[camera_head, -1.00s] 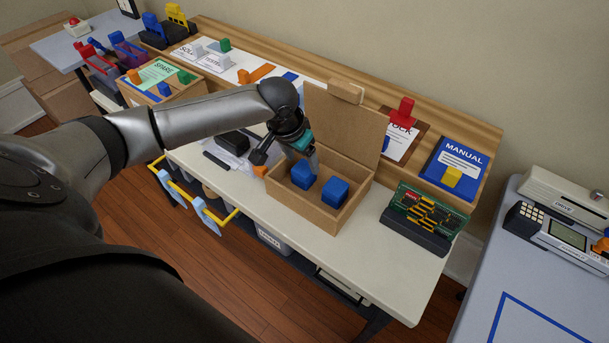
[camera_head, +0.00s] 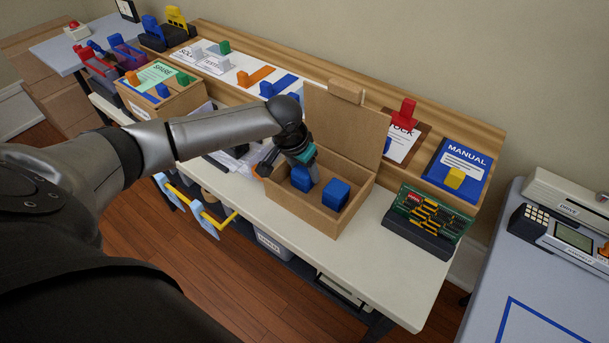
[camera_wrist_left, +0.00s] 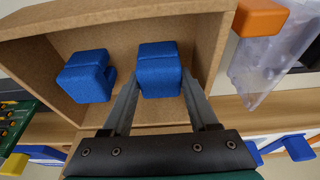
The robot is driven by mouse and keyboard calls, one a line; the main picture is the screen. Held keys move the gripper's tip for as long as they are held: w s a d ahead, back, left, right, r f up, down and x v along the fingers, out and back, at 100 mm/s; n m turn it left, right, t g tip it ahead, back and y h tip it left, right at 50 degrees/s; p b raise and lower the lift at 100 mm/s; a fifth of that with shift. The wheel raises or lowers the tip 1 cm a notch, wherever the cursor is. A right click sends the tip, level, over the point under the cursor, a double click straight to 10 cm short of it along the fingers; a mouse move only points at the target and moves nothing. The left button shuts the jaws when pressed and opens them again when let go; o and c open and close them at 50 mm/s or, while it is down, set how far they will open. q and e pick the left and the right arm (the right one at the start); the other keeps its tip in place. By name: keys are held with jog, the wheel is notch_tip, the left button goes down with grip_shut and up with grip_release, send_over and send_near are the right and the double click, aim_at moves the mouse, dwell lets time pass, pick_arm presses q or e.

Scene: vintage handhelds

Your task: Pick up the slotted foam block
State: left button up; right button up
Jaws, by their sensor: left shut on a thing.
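Two blue blocks, each with a groove across it, sit in an open cardboard box. The left one (camera_head: 301,178) is partly hidden by my left gripper (camera_head: 312,178) in the head view. In the left wrist view this block (camera_wrist_left: 158,72) is between my two fingers (camera_wrist_left: 158,95), which are shut on it. It is still inside the box, and I cannot tell whether it touches the floor. The other blue block (camera_head: 335,195) stands apart to its right in the head view, and on the left in the wrist view (camera_wrist_left: 86,76). My right gripper is not in view.
The cardboard box (camera_head: 310,216) has low walls and its lid (camera_head: 342,125) stands up behind. A green circuit board (camera_head: 430,212) on a dark stand is to its right. A manual card (camera_head: 462,150) lies behind. The white bench front (camera_head: 375,275) is clear.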

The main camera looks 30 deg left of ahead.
aim_at(304, 169)
pick_arm(q)
jog(key=shift+c, duration=0.4)
jog(key=shift+r, duration=0.2)
notch_tip(304, 169, up, 20)
jog(key=p, duration=0.5)
jog(key=shift+f, duration=0.2)
